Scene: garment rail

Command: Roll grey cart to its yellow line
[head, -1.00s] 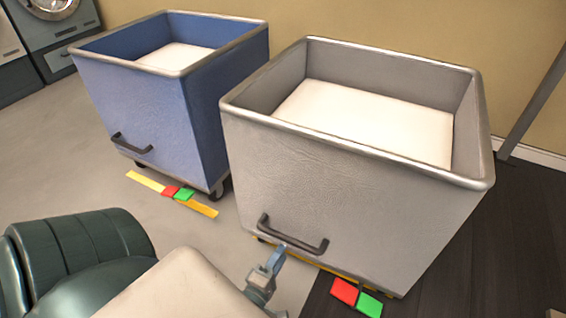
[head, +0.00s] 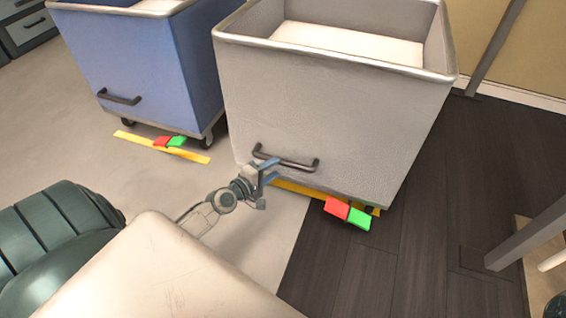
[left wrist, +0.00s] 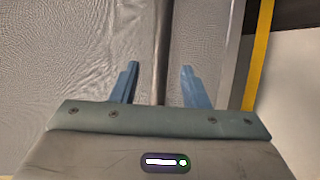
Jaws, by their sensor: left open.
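The grey cart (head: 330,110) stands in the middle of the head view, with a white load inside and a dark bar handle (head: 290,164) low on its front. A yellow line (head: 298,191) shows on the floor along the cart's lower front edge; the cart hides part of it. My left gripper (head: 271,169) is open at the left end of the handle. In the left wrist view the handle (left wrist: 163,45) runs between the two blue fingers (left wrist: 160,84), with gaps on both sides. The yellow line (left wrist: 260,50) shows at the right there. My right gripper is not in view.
A blue cart (head: 145,70) stands close on the left, behind its own yellow line (head: 135,138). Red (head: 337,208) and green (head: 359,218) markers lie before the grey cart. Dark floor (head: 400,260) is clear right of front. A grey post (head: 530,235) stands right.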

